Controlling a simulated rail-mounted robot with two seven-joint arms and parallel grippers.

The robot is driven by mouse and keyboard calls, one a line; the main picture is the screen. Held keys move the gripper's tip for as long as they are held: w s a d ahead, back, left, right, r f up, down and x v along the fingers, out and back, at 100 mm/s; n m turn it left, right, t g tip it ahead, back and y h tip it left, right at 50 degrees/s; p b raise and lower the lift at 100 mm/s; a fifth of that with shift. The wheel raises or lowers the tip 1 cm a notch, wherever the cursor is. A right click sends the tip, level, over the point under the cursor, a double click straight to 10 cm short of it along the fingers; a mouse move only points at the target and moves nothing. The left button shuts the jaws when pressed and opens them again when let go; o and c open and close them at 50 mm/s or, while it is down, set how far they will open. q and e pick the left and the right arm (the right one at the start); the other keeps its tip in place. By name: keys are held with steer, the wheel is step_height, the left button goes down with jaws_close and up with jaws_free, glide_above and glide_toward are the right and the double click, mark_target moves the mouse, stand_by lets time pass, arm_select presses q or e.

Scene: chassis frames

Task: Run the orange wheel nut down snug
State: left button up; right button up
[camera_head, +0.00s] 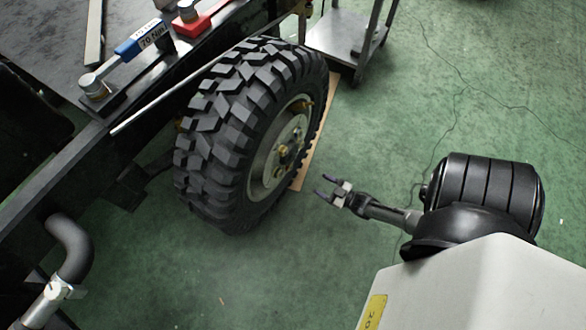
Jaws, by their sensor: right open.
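A large black off-road wheel (235,125) is mounted at the side of the chassis frame, with its light metal hub (268,172) facing right. Several small yellowish fittings (283,150) show on the hub. They are too small for me to tell which one is the orange wheel nut. My right gripper (322,187) is open and empty, with its fingers pointing left toward the hub, apart from the wheel. My left gripper is not in view.
The dark chassis frame (62,160) fills the left side. A tool with a blue handle (128,49) and a red tool (192,26) lie on it. A grey metal cart (338,32) stands behind the wheel. Green floor (470,90) is open on the right.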

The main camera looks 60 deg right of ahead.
mark_target(291, 167)
steer(key=w+b, duration=0.1)
steer(key=w, duration=0.3)
steer(key=w+b, duration=0.2)
steer(key=w, duration=0.2)
steer(key=w+d+b, duration=0.1)
steer(key=w, duration=0.3)
steer(key=shift+f, duration=0.1)
steer(key=shift+w+b, duration=0.4)
steer(key=shift+w, duration=0.25)
steer(key=shift+c, duration=0.3)
